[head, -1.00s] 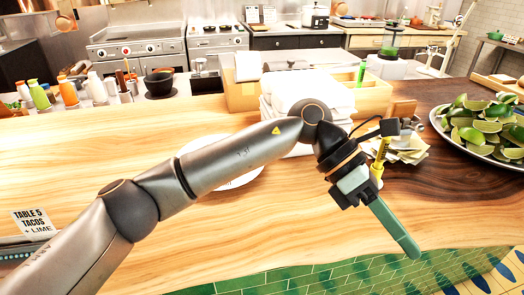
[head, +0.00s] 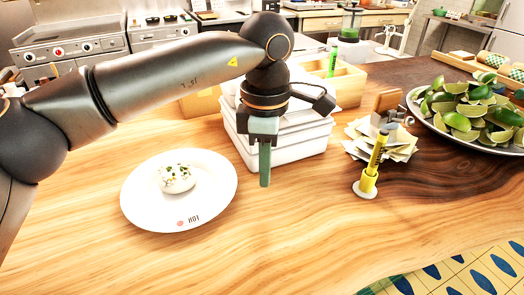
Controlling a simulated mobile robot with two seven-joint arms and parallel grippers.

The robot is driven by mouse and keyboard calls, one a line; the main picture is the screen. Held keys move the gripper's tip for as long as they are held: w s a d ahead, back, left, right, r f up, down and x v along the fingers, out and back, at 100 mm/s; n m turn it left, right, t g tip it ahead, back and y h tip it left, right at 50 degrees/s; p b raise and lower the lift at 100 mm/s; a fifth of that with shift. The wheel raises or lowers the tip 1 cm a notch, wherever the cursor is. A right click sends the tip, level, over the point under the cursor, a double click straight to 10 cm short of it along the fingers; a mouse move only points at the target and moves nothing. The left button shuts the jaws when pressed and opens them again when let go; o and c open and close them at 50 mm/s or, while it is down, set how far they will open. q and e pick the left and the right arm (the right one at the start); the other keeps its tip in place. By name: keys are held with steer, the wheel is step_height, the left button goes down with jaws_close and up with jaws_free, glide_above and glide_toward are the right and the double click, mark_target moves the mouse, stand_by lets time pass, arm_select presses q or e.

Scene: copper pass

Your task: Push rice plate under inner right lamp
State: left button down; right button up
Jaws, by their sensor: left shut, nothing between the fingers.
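The rice plate (head: 205,215) is a round white plate with a mound of rice (head: 177,178) on it and a small red mark and dark lettering on its near rim. It lies flat on the wooden counter at left of centre. My left gripper (head: 264,184) is shut and empty, with its green fingers pointing down. In the picture it is to the right of the plate, apart from it, in front of the white stacked trays. My right gripper is not in view. No lamp shows in this view.
White stacked trays (head: 300,146) stand behind my left gripper, beside a wooden box (head: 350,84). A yellow marker in a stand (head: 370,176), paper slips (head: 400,146) and a lime platter (head: 425,120) are to the right. Counter (head: 290,235) in front is clear.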

mark_target(243, 198)
arm_select(q)
step_height(243, 198, down, 4)
steer(key=shift+r, duration=0.1)
steer(key=a, duration=0.3)
steer(key=shift+w+a, duration=0.15)
steer(key=shift+w, duration=0.2)
steer(key=shift+a+p, duration=0.25)
steer(key=shift+p, duration=0.05)
steer(key=shift+w+a, duration=0.1)
